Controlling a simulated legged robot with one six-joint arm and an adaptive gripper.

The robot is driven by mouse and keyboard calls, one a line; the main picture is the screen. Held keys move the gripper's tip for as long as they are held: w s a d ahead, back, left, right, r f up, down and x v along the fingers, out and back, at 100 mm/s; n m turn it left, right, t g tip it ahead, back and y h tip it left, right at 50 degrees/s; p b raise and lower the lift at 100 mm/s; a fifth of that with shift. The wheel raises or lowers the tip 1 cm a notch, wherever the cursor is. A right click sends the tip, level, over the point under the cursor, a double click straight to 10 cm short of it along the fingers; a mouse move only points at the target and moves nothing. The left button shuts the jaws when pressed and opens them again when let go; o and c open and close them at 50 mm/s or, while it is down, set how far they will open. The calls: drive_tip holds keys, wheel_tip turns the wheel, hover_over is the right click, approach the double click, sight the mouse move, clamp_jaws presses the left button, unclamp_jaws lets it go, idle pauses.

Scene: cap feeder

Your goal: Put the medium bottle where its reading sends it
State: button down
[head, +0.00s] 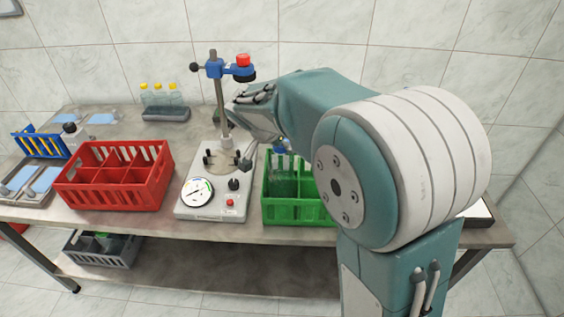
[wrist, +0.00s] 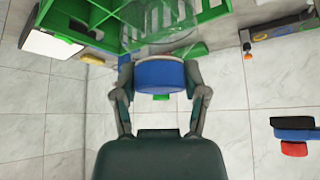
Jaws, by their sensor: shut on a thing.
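My gripper (wrist: 160,78) is shut on the blue cap (wrist: 160,75) of a clear bottle (wrist: 158,38). In the wrist view the bottle's body reaches from the cap into the green crate (wrist: 100,47). In the head view the bottle (head: 283,180) stands inside the green crate (head: 300,211), with its cap partly covered by my arm. A red divided crate (head: 112,197) is further left.
Several yellow-capped bottles (head: 160,95) stand at the back. The tester's post (head: 219,95) with a blue arm (head: 232,69) rises close beside my gripper. A blue rack (head: 40,141) and grey tray are at far left; a grey crate (head: 103,250) sits on the lower shelf.

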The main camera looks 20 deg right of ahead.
sight(281, 162)
drive_tip(key=shift+a+f, duration=0.1)
drive_tip(key=shift+f, duration=2.65)
drive_tip(key=shift+c, duration=0.6)
unclamp_jaws()
drive_tip(key=shift+f, duration=0.15)
